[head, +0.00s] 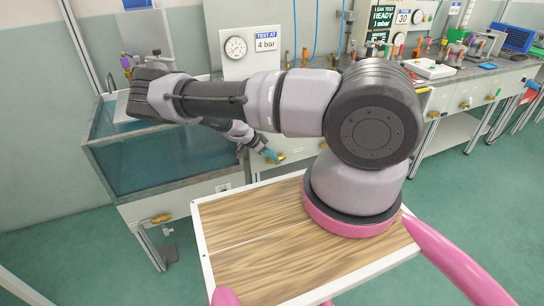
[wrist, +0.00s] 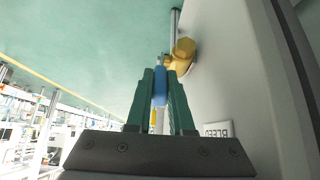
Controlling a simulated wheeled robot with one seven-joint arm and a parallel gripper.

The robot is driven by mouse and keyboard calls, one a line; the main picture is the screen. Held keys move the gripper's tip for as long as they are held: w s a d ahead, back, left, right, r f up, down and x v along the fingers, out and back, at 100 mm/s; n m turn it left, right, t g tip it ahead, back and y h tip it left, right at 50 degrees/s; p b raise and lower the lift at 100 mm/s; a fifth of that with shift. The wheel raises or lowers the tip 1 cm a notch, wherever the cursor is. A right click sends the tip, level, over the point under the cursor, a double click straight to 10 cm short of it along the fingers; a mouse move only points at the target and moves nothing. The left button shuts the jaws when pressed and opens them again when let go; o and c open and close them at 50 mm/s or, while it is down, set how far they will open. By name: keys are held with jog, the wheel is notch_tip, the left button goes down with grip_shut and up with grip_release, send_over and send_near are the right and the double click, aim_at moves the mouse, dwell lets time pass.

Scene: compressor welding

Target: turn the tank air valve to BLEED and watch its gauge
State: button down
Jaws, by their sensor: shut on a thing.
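My gripper (wrist: 160,95) is shut on a blue valve handle (wrist: 160,87), which sits between its green fingers. The handle is beside a brass valve body (wrist: 183,54) on a pale panel. A white label reading BLEED (wrist: 218,130) is on that panel, right of the fingers. In the head view my gripper (head: 271,155) is low at the bench front, by the brass valve (head: 281,157); the handle is mostly hidden there. A round white gauge (head: 236,47) stands on the upright panel behind my arm; its needle is too small to read surely.
A water tank (head: 150,150) stands at the left, with another brass valve (head: 160,218) low on its front. A sign (head: 266,38) reads "TEST AT 4 bar". A leak test display (head: 383,17) and more valves line the bench at right. Green floor is open at right.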

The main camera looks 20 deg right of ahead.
jog(key=c, duration=0.8)
grip_release()
jog(key=v, duration=1)
jog(key=shift+a+r, duration=0.25)
jog(key=shift+r, duration=0.05)
